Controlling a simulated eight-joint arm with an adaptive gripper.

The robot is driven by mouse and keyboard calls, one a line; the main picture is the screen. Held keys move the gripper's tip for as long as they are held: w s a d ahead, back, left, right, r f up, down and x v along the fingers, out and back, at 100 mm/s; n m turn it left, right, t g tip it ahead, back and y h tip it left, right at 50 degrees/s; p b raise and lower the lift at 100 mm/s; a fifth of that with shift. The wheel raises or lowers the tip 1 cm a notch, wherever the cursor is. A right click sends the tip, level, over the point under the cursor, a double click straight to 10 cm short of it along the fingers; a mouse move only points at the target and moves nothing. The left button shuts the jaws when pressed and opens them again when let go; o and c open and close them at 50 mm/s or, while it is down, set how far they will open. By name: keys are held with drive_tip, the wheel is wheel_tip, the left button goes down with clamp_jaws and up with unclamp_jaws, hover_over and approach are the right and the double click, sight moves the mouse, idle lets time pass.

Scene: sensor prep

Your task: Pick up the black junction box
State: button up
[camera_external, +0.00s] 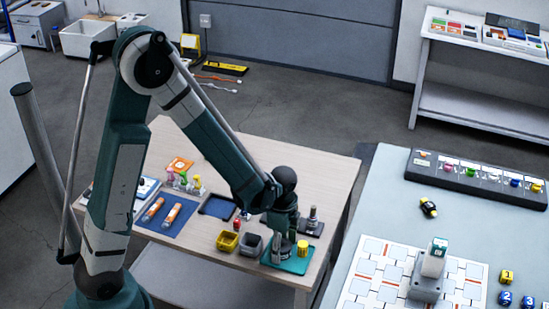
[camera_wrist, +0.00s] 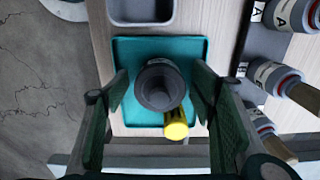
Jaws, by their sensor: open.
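A black round-topped thing with a pale label band (camera_wrist: 160,86) stands on a teal tray (camera_wrist: 190,48); it is the only black item I see there, but I cannot tell for sure that it is the junction box. My gripper (camera_wrist: 160,100) is open above the tray. Its two green fingers stand left and right of the black thing, with gaps on both sides. In the external view my gripper (camera_external: 283,240) is over the teal tray (camera_external: 297,266) at the table's front right, and hides much of what is under it.
A yellow cylinder (camera_wrist: 176,126) is close beside the black thing, near the right finger. A grey bin (camera_external: 251,244) and a yellow bin (camera_external: 227,241) stand left of the tray. Labelled cylinders (camera_wrist: 278,78) stand on a dark base to the right in the wrist view.

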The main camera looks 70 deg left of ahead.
drive_tip(key=c, duration=1.1)
drive_tip(key=shift+r, duration=0.15)
drive_tip(key=shift+r+p, duration=1.25)
drive_tip(key=shift+r, duration=3.6)
